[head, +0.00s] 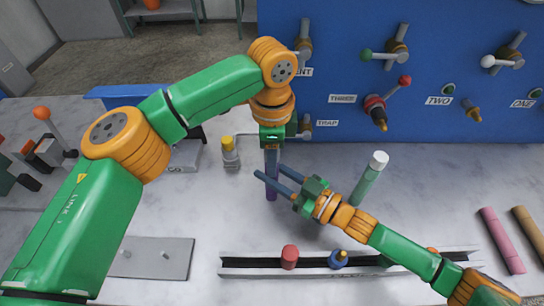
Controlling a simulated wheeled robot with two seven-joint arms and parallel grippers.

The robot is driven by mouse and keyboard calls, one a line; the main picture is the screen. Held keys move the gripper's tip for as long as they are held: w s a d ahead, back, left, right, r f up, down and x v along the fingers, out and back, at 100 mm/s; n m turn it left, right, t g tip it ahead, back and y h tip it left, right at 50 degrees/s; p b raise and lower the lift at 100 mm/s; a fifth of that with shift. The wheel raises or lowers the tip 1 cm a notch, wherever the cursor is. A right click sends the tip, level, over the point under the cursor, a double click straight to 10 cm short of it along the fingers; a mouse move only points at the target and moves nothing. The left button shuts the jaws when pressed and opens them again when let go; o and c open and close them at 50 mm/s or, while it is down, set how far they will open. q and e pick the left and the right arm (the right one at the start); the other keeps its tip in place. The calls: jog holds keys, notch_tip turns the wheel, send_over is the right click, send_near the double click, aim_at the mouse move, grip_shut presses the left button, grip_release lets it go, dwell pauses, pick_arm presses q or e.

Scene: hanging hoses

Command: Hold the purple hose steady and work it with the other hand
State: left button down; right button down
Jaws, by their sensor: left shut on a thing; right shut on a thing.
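The purple hose (271,190) hangs upright near the middle of the head view, in front of the blue panel. Only its lower part shows clearly; its upper part is hidden behind my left gripper. My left gripper (271,163) points down and is shut on the hose from above. My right gripper (268,172) reaches in from the lower right, its two fingers on either side of the hose just below the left gripper. It is shut on the hose; the exact contact is small and hard to see.
A blue panel (350,60) with valve levers stands behind. A white-capped green tube (369,180) stands close to the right gripper. A yellow-capped bottle (230,155) is left of the hose. A rail (310,272) lies in front; a pink hose (502,240) lies at right.

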pick_arm(q)
jog(key=shift+r, duration=0.55)
pick_arm(e)
jog(key=shift+f, duration=0.35)
pick_arm(q)
jog(key=shift+r, duration=0.1)
jog(key=shift+r, duration=2.45)
pick_arm(e)
jog(key=shift+r, duration=0.15)
pick_arm(q)
jog(key=shift+r, duration=1.5)
pick_arm(e)
jog(key=shift+r, duration=0.1)
jog(key=shift+c, duration=2.3)
grip_release()
